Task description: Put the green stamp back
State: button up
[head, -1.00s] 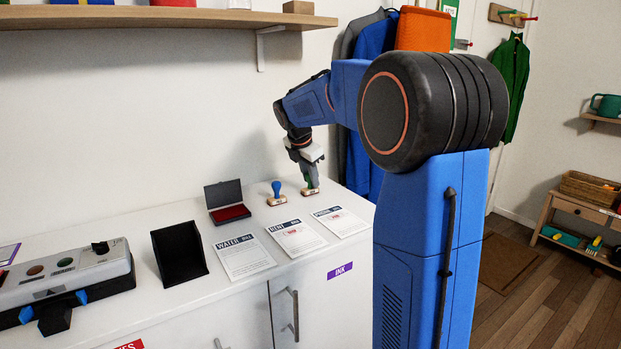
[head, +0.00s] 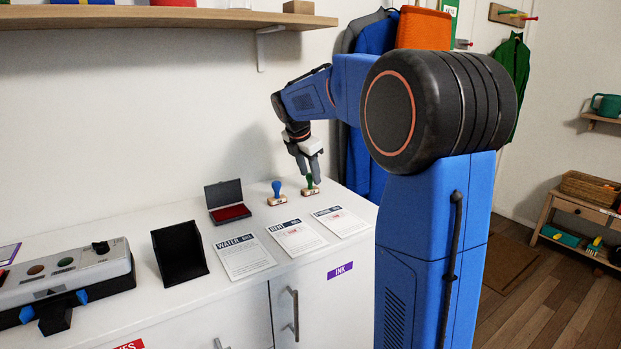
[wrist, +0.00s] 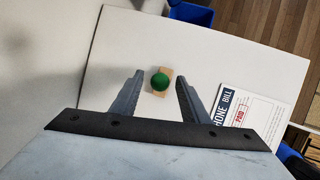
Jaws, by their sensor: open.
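The green stamp (head: 310,186) stands upright on the white cabinet top, to the right of the blue stamp (head: 276,193). In the wrist view its round green knob (wrist: 159,82) and wooden base show between the fingertips, apart from both. My gripper (head: 309,171) is open just above the green stamp and holds nothing. Its two fingers (wrist: 157,98) are spread on either side of the knob in the wrist view.
The ink pad (head: 230,212) lies open left of the stamps. The water bill (head: 243,256), rent bill (head: 296,237) and phone bill (head: 340,221) lie in front. A black stand (head: 179,254) is farther left. The wall is close behind.

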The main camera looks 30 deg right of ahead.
jog(key=v, duration=1)
jog(key=s+a+f+m+y, duration=0.1)
jog(key=s+a+f+m, duration=0.15)
jog(key=s, duration=0.35)
jog(key=s+a+f+m+t, duration=0.1)
jog(key=s+a+f+m, duration=0.2)
jog(key=s, duration=0.4)
jog(key=s+a+f+m+y, duration=0.1)
jog(key=s+a+m, duration=0.25)
jog(key=s, duration=0.25)
jog(key=s+a+f+m+y, duration=0.1)
jog(key=s+a+f+m, duration=0.1)
jog(key=s+f+m, duration=0.3)
jog(key=s+a+f+m+t+y, duration=0.1)
jog(key=s+a+f+m, duration=0.2)
jog(key=s+f, duration=0.6)
jog(key=s+m, duration=0.2)
jog(key=s, duration=0.2)
jog(key=shift+a+f+m, duration=0.3)
jog(key=shift+m, duration=0.1)
jog(key=shift+s, duration=0.1)
